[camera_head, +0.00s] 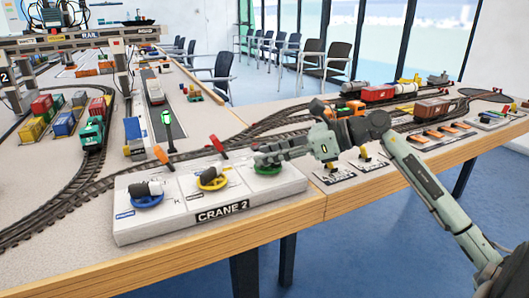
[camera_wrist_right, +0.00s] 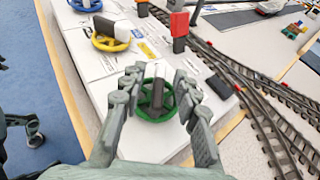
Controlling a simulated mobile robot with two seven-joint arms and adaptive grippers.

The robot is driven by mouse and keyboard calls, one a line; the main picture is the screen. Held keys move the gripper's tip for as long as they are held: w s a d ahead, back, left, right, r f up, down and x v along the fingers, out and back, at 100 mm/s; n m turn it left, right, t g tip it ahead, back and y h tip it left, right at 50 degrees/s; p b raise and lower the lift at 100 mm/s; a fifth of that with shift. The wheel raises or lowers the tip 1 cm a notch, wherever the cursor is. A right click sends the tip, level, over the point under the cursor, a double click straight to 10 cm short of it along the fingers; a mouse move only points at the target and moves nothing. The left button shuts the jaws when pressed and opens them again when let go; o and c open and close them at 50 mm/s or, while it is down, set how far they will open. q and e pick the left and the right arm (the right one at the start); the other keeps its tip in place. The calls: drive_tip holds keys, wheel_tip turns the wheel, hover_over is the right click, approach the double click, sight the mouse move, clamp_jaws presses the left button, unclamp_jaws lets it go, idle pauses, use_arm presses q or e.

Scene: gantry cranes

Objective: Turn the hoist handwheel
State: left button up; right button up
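The white CRANE 2 control box (camera_head: 150,232) stands at the table's front edge and carries three handwheels: blue (camera_head: 148,201), yellow (camera_head: 213,184) and green (camera_head: 267,171). Each has a knob. I cannot read which one is labelled hoist. My right gripper (camera_head: 262,155) is over the green handwheel, partly covering it. In the right wrist view, the green handwheel (camera_wrist_right: 144,112) lies between the spread fingers of the right gripper (camera_wrist_right: 156,82), one on each side. The fingers are open, and I cannot tell whether they touch the rim. My left gripper is not in view.
A red lever (camera_head: 216,146) and an orange one (camera_head: 160,154) stand behind the box, near railway track (camera_head: 75,188). A green locomotive (camera_head: 92,134) is at the left. More small switch panels (camera_head: 333,174) lie right of the box, under my right arm.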

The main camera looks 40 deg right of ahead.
drive_tip(key=shift+w+a+f, duration=0.25)
drive_tip(key=shift+w+a, duration=0.1)
drive_tip(key=shift+w, duration=0.1)
clamp_jaws()
